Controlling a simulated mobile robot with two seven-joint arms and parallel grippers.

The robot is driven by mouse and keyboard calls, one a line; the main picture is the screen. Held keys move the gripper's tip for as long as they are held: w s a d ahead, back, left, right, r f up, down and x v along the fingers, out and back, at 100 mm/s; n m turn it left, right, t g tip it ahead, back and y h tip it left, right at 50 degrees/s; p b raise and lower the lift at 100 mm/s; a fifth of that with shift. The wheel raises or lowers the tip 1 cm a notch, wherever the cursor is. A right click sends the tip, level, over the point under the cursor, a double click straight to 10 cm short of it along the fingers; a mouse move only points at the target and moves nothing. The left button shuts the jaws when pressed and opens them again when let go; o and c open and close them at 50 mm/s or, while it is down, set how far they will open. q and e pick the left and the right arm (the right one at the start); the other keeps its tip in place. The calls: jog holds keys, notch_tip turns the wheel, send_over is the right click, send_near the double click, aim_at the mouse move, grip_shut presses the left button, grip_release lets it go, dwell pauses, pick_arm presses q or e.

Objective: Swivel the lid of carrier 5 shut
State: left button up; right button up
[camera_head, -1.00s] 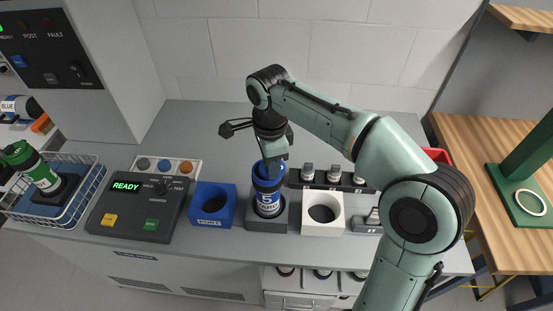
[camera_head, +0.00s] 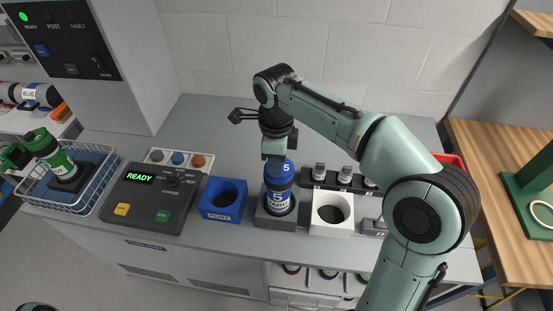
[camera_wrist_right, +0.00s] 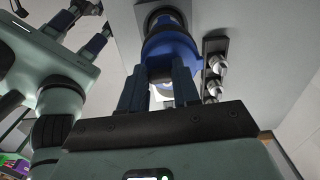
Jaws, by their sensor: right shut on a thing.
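Carrier 5 (camera_head: 278,203) is a blue cylinder with a white label, upright in a dark grey holder (camera_head: 275,222) on the bench. Its blue lid (camera_head: 281,170), marked 5, appears to sit over the top of the body. Whether it is fully seated cannot be told. My right gripper (camera_head: 272,156) reaches down from above and behind the lid and is shut on it. In the right wrist view, the fingers of my right gripper (camera_wrist_right: 160,78) meet the blue lid (camera_wrist_right: 170,45), and they hide part of it.
Left of carrier 5 are an empty blue port block (camera_head: 222,214) and a control box (camera_head: 140,205) reading READY. To its right are a white holder (camera_head: 331,226) and a row of small metal-topped pieces (camera_head: 344,177). A wire basket (camera_head: 68,207) holds a green carrier (camera_head: 58,160).

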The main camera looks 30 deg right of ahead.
jog(key=o, duration=1.1)
jog(key=shift+c, duration=0.2)
pick_arm(q)
jog(key=shift+t, duration=0.3)
jog(key=w+r+p, duration=0.2)
jog(key=w+r, duration=0.1)
jog(key=shift+w+r+p, duration=0.25)
jog(key=shift+w+p, duration=0.05)
jog(key=shift+w, duration=0.1)
pick_arm(e)
notch_tip(320, 180, up, 13)
jog(key=shift+r, duration=0.2)
